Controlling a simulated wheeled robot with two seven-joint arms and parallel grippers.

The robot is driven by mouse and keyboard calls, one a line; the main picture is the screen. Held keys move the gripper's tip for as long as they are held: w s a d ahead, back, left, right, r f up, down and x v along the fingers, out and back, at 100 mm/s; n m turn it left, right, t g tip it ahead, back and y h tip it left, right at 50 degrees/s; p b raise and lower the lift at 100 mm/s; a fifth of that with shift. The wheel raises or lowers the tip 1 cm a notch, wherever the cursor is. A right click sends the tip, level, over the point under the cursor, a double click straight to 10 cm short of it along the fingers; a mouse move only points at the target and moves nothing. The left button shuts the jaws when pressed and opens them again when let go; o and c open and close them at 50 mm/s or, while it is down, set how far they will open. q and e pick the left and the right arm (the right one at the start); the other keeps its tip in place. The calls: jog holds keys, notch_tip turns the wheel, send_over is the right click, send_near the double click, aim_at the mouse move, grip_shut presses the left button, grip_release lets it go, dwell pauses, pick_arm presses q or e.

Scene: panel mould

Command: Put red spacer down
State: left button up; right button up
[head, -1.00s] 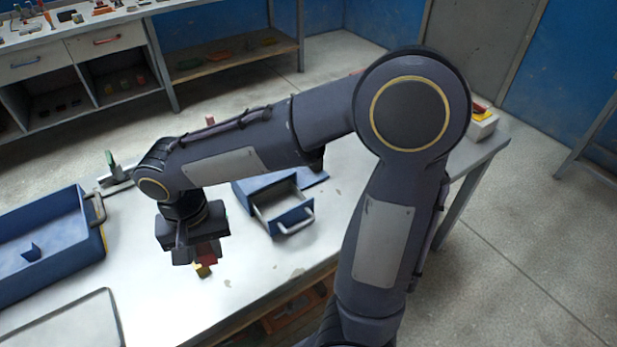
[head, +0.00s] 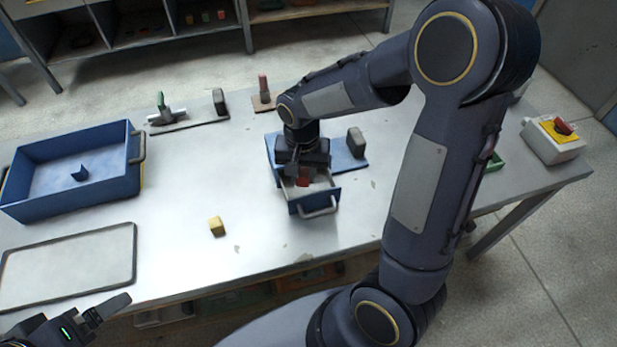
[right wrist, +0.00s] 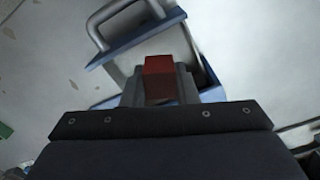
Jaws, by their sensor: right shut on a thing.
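The red spacer (head: 303,181) is a small red block. My right gripper (head: 303,174) is shut on it over the open blue drawer box (head: 315,197), near the middle of the table. In the right wrist view the red spacer (right wrist: 160,78) sits between the fingers, with the drawer's pale inside and handle (right wrist: 112,20) beyond it. I cannot tell whether the spacer touches the drawer floor. My left gripper (head: 104,310) shows at the lower left, apart from everything on the table; its jaw opening is unclear.
A yellow block (head: 217,227) lies on the bare tabletop left of the drawer. A blue tray (head: 70,212) and a grey-rimmed panel (head: 70,262) are at the left. A red-and-yellow button box (head: 553,144) stands at the right end. Grey upright clamps stand behind.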

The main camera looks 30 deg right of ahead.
aim_at(307, 181)
jog(key=shift+w+d+f, duration=0.35)
jog(key=shift+d+f, duration=0.05)
jog(key=shift+f, duration=0.25)
jog(key=shift+w+d+f, duration=0.3)
jog(key=shift+d+f, duration=0.1)
jog(key=shift+f, duration=0.2)
jog(key=shift+w+d+f, duration=0.1)
jog(key=shift+d+f, duration=0.05)
jog(key=shift+f, duration=0.85)
jog(key=shift+w+d+f, duration=0.1)
jog(key=shift+f, duration=0.85)
jog(key=shift+f, duration=0.15)
jog(key=o, duration=0.9)
jog(key=shift+o, duration=0.2)
